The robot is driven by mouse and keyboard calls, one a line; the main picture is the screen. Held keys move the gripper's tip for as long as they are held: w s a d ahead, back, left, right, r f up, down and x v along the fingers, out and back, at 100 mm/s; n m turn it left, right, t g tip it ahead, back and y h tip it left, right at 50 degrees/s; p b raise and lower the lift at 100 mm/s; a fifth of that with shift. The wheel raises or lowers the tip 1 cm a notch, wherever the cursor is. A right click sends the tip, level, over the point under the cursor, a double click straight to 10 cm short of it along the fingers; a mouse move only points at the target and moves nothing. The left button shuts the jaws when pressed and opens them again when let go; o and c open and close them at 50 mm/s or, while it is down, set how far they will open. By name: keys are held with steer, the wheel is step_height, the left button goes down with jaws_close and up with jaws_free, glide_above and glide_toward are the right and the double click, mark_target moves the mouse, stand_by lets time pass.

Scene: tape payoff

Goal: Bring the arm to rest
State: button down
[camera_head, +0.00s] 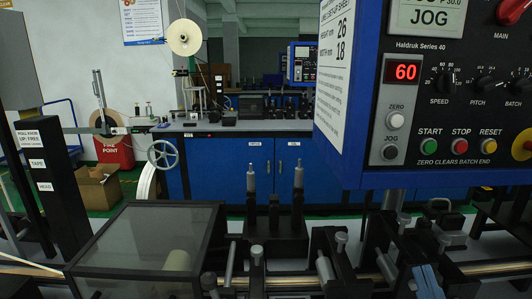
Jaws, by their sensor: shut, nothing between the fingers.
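My arm and gripper do not show clearly anywhere in the head view, so I cannot see how the arm is posed. The tape machine fills the near part of the view. A blue control panel (460,125) hangs at the right, with a red display (405,72) reading 60 and a screen (428,18) reading JOG. Below it are green START, red STOP and yellow RESET buttons. A dark box with a clear lid (145,238) sits at the lower left, with a pale roll inside it.
Dark clamps and rods (330,258) line the near edge. Behind are an open cardboard box (98,187), a spoked handwheel (163,155), a blue cabinet bench (225,170) and a cream reel (184,38).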

steer(key=s+f+m+g, duration=0.3)
steer(key=s+f, duration=0.3)
steer(key=s, duration=0.8)
steer(key=s+d+f+m+g, duration=0.1)
steer(key=s+f+m+g, duration=0.3)
steer(key=s, duration=1)
step_height(320, 180, down, 3)
steer(key=shift+s+f+g, duration=0.1)
steer(key=shift+s+g, duration=0.3)
steer(key=shift+g, duration=0.8)
steer(key=shift+w+d, duration=0.1)
steer(key=w+r+n+t+h, duration=0.1)
steer(key=w+r+t, duration=0.25)
steer(key=w, duration=0.55)
steer(key=w+r+t+h, duration=0.2)
steer(key=w+r+t, duration=0.15)
steer(key=w, duration=0.55)
steer(key=w+r+m+t+h+b, duration=0.1)
steer(key=w+r+t+h, duration=0.2)
steer(key=w+r, duration=1.1)
step_height(320, 180, up, 2)
steer(key=h, duration=0.2)
steer(key=shift+w+r+h, duration=0.25)
steer(key=shift+w+h, duration=0.05)
steer(key=shift+w, duration=0.1)
steer(key=shift+w, duration=0.15)
